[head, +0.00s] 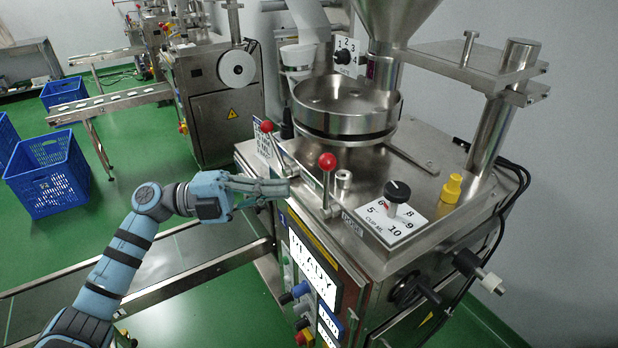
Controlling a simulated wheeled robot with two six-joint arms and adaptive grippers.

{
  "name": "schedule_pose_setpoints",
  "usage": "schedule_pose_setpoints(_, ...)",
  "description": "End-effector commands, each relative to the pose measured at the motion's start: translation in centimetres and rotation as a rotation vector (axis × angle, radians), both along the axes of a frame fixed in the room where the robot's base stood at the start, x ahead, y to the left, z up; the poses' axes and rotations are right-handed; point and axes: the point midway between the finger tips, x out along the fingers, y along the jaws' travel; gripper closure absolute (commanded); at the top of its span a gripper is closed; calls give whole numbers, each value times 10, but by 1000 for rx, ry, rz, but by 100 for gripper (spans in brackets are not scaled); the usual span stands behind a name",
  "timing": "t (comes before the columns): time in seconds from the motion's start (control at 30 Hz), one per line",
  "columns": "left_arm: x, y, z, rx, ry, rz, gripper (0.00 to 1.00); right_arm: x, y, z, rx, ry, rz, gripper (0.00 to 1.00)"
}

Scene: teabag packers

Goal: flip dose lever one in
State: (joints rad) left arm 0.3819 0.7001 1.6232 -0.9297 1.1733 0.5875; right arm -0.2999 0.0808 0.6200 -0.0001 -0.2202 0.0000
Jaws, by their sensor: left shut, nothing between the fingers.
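Two levers with red ball knobs stand on the steel machine top. The nearer lever (327,162) rises nearly upright beside a small steel post, by a label that seems to read DOSE. The farther lever (267,127) leans, and its lower part is partly hidden. I cannot read which is dose lever one. My left gripper (287,188) is shut and empty. In the picture its fingertips lie left of the nearer lever's stem and below the farther lever, at the machine's edge. I cannot tell whether it touches anything. My right gripper is out of view.
A cup dial (397,192) with a black knob and a yellow cap (451,188) sit to the right. A round steel pan (345,105) stands behind the levers. A READY display (313,265) is on the front. Blue crates (48,175) stand at the left.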

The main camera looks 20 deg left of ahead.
Motion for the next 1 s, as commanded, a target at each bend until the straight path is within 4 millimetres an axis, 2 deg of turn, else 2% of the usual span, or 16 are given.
schedule_pose_setpoints(0.17, 8, -21, 6, -5, -2, -1, 100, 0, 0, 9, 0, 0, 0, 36)
schedule_pose_setpoints(0.5, 34, -90, 14, -7, -2, 0, 100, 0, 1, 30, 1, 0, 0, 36)
schedule_pose_setpoints(0.73, 60, -70, 4, -1, 1, 3, 100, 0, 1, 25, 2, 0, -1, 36)
schedule_pose_setpoints(1.0, 65, -65, 2, -1, 0, 1, 100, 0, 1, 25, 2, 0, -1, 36)
